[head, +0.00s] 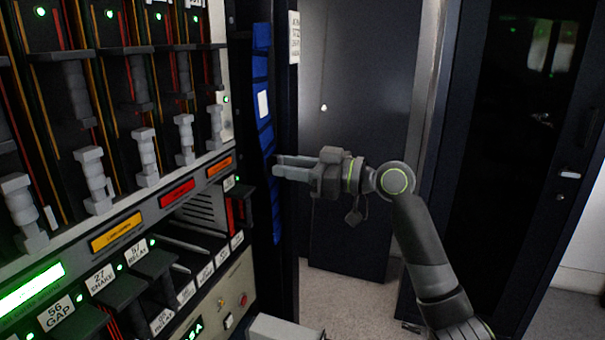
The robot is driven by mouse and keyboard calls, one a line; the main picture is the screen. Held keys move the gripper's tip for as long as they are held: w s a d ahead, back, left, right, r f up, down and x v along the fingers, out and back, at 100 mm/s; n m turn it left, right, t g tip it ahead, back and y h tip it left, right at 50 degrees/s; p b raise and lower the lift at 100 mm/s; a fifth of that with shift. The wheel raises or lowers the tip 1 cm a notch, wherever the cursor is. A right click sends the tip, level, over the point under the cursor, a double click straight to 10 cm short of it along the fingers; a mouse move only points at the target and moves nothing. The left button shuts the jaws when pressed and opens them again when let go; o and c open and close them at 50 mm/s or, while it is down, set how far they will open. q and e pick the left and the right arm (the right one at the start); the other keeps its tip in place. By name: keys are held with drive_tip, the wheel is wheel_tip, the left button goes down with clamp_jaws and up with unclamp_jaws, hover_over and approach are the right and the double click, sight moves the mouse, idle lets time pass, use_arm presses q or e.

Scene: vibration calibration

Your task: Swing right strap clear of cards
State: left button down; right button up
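The blue right strap (261,70) hangs down the right side of the rack, with a white patch on its upper half. It runs nearly vertically, and its lower part (275,215) continues below my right gripper. My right gripper (277,166) comes in from the right with its fingers pointing left at the strap's mid-height. The fingertips are at or very near the strap; I cannot tell whether they touch it or how far apart they are. Dark cards (152,264) with white labels sit in the lower rack, left of the strap.
The rack's upper bay holds several grey-handled modules (92,180). Orange, red and yellow label plates (117,233) run below them. A dark cabinet door (357,130) stands behind my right arm, and another dark cabinet (507,130) is at right. Pale floor (340,295) shows between.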

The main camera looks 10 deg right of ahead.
drive_tip(key=shift+r, duration=0.15)
drive_tip(key=s+a+r+m+p, duration=0.3)
drive_tip(key=s+a+m+p, duration=0.45)
drive_tip(key=p, duration=0.85)
drive_tip(key=s+d+f+n+b, duration=0.1)
drive_tip(key=s+d+b, duration=0.2)
drive_tip(key=s+d, duration=0.4)
drive_tip(key=s+d+f+n+b, duration=0.1)
drive_tip(key=s+d+b, duration=0.25)
drive_tip(key=d, duration=0.55)
drive_tip(key=w+d+f+m+t+h, duration=0.2)
drive_tip(key=w+d+f+m+h, duration=0.2)
drive_tip(key=d+f, duration=0.3)
drive_tip(key=w+d+f+m+t+h, duration=0.2)
drive_tip(key=w+d+f+m+h, duration=0.2)
drive_tip(key=d+f, duration=0.4)
drive_tip(key=shift+w+d+f+h+p, duration=0.35)
drive_tip(key=shift+w+f+h, duration=0.6)
drive_tip(key=shift+f, duration=2.55)
drive_tip(key=shift+a, duration=0.1)
drive_tip(key=shift+c, duration=0.3)
